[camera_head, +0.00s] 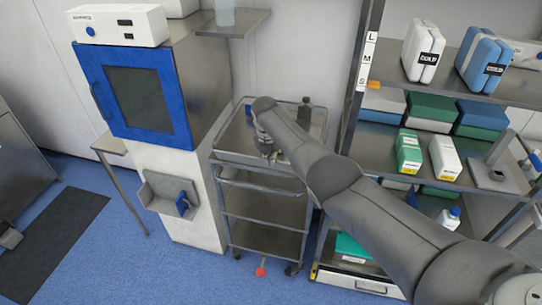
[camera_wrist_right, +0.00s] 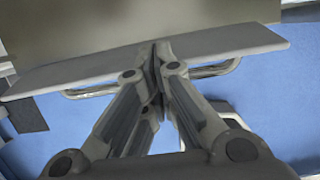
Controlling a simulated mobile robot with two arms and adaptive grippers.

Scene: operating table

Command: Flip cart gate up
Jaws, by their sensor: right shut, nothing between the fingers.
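The metal cart (camera_head: 265,211) stands between the blue-doored cabinet and the shelving, with a tray top and lower shelves. A long flat grey strip (camera_wrist_right: 225,45), which looks like the cart gate, runs across the right wrist view in front of a beige-grey surface (camera_wrist_right: 120,25). A bent bar handle (camera_wrist_right: 215,70) shows below it. My right gripper (camera_head: 266,152) is over the cart's front top edge, small and partly hidden by my arm. In the wrist view its fingers (camera_wrist_right: 158,60) are shut and empty, tips at the strip; contact is unclear. My left gripper is not seen.
A dark bottle (camera_head: 304,112) stands on the cart top's right side. The cabinet with a blue door (camera_head: 140,95) is close on the left. Shelving (camera_head: 395,135) with boxes is close on the right. Blue floor (camera_head: 185,268) is clear in front.

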